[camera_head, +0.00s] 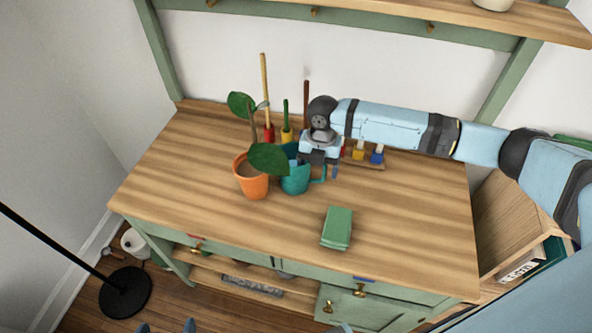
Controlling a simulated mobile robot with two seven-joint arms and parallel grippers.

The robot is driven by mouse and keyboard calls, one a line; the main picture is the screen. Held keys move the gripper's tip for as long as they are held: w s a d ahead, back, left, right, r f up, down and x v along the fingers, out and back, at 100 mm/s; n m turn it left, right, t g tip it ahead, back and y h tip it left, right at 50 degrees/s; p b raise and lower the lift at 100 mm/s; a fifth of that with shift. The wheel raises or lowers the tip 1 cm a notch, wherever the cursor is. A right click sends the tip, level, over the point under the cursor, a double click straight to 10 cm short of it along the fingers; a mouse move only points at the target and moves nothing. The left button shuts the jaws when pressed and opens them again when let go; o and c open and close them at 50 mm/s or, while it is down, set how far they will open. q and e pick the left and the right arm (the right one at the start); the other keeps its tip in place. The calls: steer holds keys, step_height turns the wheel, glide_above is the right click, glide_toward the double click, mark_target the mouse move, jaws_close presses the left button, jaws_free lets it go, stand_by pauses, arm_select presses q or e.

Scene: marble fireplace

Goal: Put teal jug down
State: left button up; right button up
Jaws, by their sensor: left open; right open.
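The teal jug (294,184) stands upright on the wooden bench top (400,220), just right of an orange pot. Its handle points right. My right gripper (320,168) is open, pointing down at the jug's right side by the rim and handle. It hides part of the rim, and I cannot tell whether its fingers touch the jug. My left gripper (168,328) shows only as two spread fingertips at the bottom edge, open and empty, away from the jug.
The orange pot (251,183) holds a plant whose leaf overhangs towards the jug. A green book-like block (337,228) lies in front. Several upright tools and small coloured blocks stand behind. The bench's left and right parts are clear. A black lamp base (125,292) stands on the floor.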

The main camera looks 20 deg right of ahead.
steer(key=shift+r, duration=0.15)
steer(key=c, duration=1.4)
